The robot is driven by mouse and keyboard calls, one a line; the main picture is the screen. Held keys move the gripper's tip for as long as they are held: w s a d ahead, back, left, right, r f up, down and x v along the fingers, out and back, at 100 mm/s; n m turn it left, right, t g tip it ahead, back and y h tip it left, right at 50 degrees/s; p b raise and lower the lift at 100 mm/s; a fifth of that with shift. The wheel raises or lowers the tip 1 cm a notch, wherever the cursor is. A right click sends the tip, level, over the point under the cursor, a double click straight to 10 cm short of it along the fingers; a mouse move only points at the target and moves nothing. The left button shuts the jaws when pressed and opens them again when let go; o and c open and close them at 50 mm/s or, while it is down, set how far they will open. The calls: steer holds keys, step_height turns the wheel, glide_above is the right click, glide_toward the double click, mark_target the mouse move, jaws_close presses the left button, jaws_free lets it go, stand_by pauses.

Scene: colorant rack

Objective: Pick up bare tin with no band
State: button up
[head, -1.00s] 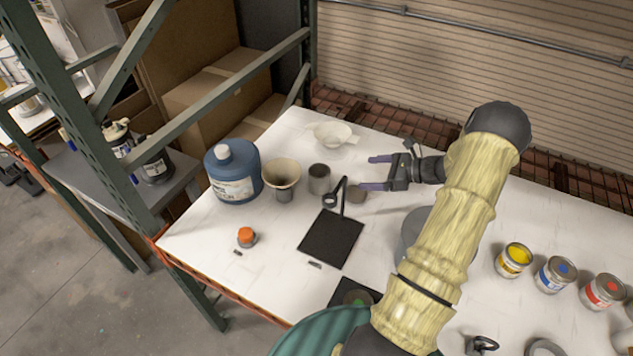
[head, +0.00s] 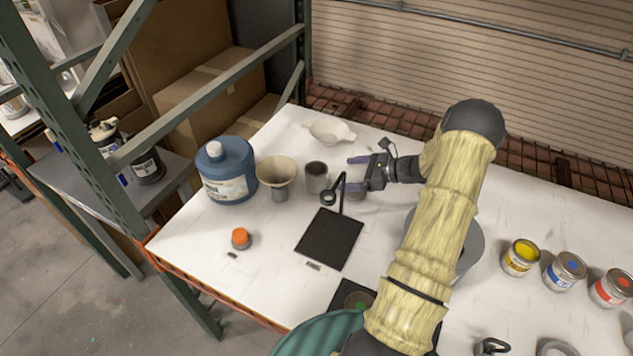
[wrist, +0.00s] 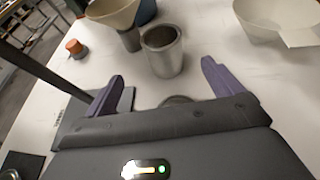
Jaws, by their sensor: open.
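A bare grey metal tin (head: 316,177) with no band stands upright and open-topped on the white table, right of the funnel. In the wrist view the tin (wrist: 163,57) is just beyond the fingertips, roughly centred between them. My gripper (head: 357,174) is open, with purple fingers pointing left toward the tin. In the wrist view my gripper (wrist: 163,76) has nothing between its fingers, and the tin appears apart from both. A low round grey item (head: 355,193) is partly hidden under my gripper.
The beige funnel (head: 277,172) and blue jug (head: 228,172) stand left of the tin. A white bowl (head: 332,132) is behind it. A black stand with a ring and post (head: 329,197) is close in front, by a black mat (head: 329,238). Banded paint tins (head: 565,272) stand far right.

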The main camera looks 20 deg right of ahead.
mark_target(327, 175)
steer(key=b+x, duration=0.1)
steer(key=x, duration=0.5)
steer(key=shift+f+b, duration=0.15)
steer(key=shift+b, duration=0.25)
steer(key=shift+w+a+f, duration=0.15)
steer(key=shift+w+a, duration=0.15)
steer(key=shift+w, duration=0.1)
steer(key=x, duration=0.1)
steer(key=b+x, duration=0.1)
steer(key=x, duration=0.1)
steer(key=b+x, duration=0.1)
steer(key=x, duration=0.1)
steer(key=shift+w+d+f, duration=0.15)
steer(key=shift+d+f, duration=0.1)
steer(key=shift+f, duration=0.05)
steer(key=shift+r, duration=0.1)
steer(key=c, duration=1.1)
steer(key=shift+o, duration=0.2)
